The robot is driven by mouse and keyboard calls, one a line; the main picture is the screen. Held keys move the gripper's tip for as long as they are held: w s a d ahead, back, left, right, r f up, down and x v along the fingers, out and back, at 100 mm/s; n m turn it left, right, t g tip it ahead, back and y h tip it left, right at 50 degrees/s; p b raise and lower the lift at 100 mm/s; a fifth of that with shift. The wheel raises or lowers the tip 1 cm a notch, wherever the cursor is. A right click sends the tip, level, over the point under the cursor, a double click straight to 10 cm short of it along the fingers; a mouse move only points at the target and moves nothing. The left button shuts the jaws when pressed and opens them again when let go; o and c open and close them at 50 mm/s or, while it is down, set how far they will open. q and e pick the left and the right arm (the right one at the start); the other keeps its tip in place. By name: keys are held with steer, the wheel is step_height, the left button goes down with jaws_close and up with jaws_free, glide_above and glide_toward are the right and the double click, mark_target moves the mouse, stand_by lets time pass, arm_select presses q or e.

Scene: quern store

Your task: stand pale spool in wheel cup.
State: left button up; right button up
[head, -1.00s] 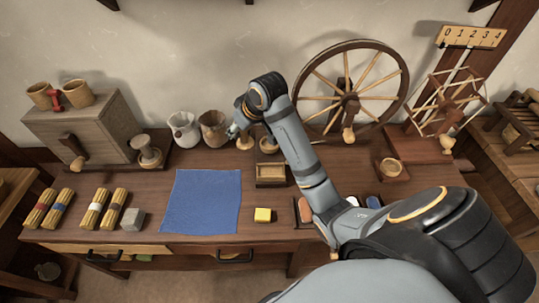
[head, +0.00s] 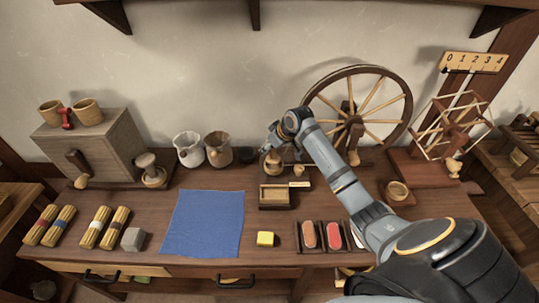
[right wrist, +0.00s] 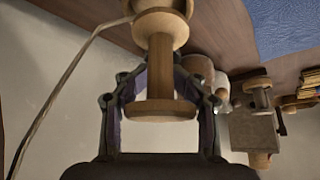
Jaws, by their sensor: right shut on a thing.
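My right gripper (head: 270,146) is over the back of the bench, left of the spinning wheel (head: 355,122). In the right wrist view its fingers are shut around a pale wooden spool (right wrist: 159,82) with wide flanges. A round pale wooden piece (right wrist: 161,6) shows beyond the spool's far flange; whether they touch I cannot tell. In the head view, pale wood (head: 273,165) shows just under the gripper, partly hidden by it. A small round wooden cup (head: 397,190) sits right of my forearm. I cannot tell which piece is the wheel cup. My left gripper is out of view.
A wooden tray (head: 277,197) lies in front of the gripper. Two jugs (head: 188,150) stand to its left. A blue cloth (head: 203,222), a yellow block (head: 265,239) and straw bundles (head: 98,228) lie on the bench. A skein reel (head: 447,130) stands at right.

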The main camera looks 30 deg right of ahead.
mark_target(269, 155)
steer(key=shift+d+f, duration=0.2)
steer(key=shift+f, duration=1.55)
steer(key=shift+f, duration=0.15)
steer(key=shift+f, duration=0.15)
steer(key=o, duration=1.3)
steer(key=p+v, duration=0.1)
steer(key=v, duration=1.1)
steer(key=shift+r, duration=0.3)
steer(key=shift+a, duration=0.1)
